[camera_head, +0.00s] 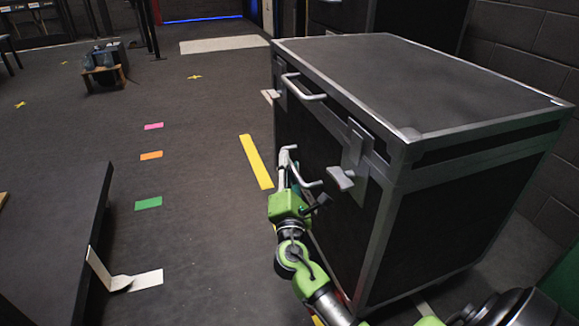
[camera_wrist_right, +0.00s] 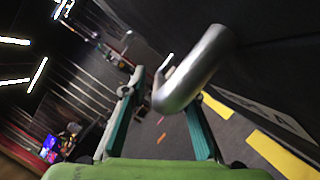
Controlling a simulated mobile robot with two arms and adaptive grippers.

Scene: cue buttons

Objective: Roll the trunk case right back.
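The trunk case (camera_head: 440,90) is a large black box with silver edges, standing upright on the floor at the right of the head view. Its left side carries an upper silver handle (camera_head: 305,94), a silver latch (camera_head: 342,178) and a lower silver handle (camera_head: 284,160). My right gripper (camera_head: 300,192) is at that lower handle. In the right wrist view, the handle (camera_wrist_right: 195,68) passes between the two teal fingers of the right gripper (camera_wrist_right: 166,95), which stand apart with gaps beside the bar. My left gripper is not in view.
A black platform (camera_head: 50,230) stands at the left. Yellow tape (camera_head: 256,162) lies beside the case, with green (camera_head: 148,203), orange and pink marks further left. The floor left of the case is mostly clear. A grey block wall (camera_head: 535,60) is close on the right.

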